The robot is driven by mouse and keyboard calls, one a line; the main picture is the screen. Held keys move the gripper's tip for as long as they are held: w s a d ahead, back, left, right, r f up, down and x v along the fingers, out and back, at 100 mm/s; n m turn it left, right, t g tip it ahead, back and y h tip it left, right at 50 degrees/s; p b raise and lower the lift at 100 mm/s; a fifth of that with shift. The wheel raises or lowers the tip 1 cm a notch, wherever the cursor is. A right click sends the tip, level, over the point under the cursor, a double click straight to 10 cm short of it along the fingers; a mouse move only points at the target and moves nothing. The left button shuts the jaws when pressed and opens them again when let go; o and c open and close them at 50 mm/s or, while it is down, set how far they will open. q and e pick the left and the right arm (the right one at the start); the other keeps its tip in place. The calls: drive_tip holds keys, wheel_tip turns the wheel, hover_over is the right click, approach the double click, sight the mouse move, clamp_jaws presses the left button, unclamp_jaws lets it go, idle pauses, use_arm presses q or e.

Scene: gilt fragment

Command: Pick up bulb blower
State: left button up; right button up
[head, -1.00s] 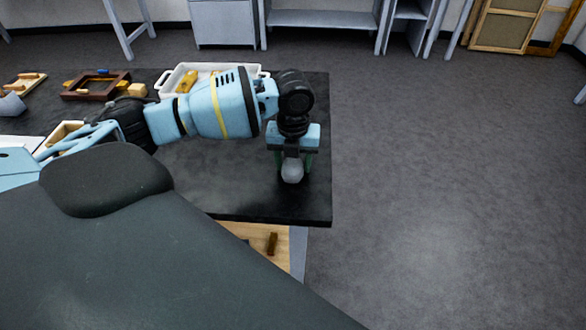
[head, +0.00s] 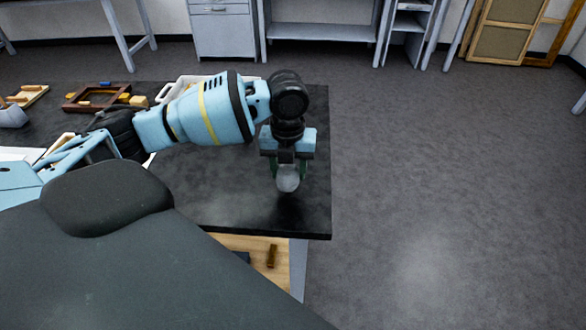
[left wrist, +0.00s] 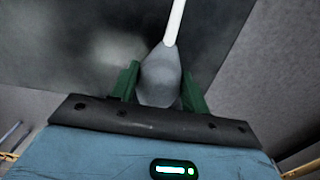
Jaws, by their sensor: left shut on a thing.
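The bulb blower (head: 288,179) is a grey rounded bulb near the right end of the black table. In the left wrist view the grey bulb (left wrist: 161,76) has a thin white nozzle pointing away from the gripper. My left gripper (head: 289,172) points down, its green fingers on either side of the bulb. In the left wrist view the gripper (left wrist: 160,88) is shut on the bulb, with a finger against each side. Whether the bulb touches the tabletop is hard to tell. My right gripper is not in view.
The black tabletop (head: 240,205) is clear around the gripper; its right edge is close by. A white tray (head: 172,90), a brown wooden frame (head: 84,104) and small blocks lie at the back left. A wooden shelf (head: 257,247) shows below the front edge. Open floor lies right.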

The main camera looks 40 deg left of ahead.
use_arm(q)
drive_tip(key=s+r, duration=0.1)
drive_tip(key=s, duration=1.3)
drive_tip(key=shift+r, duration=0.25)
drive_tip(key=shift+d, duration=0.1)
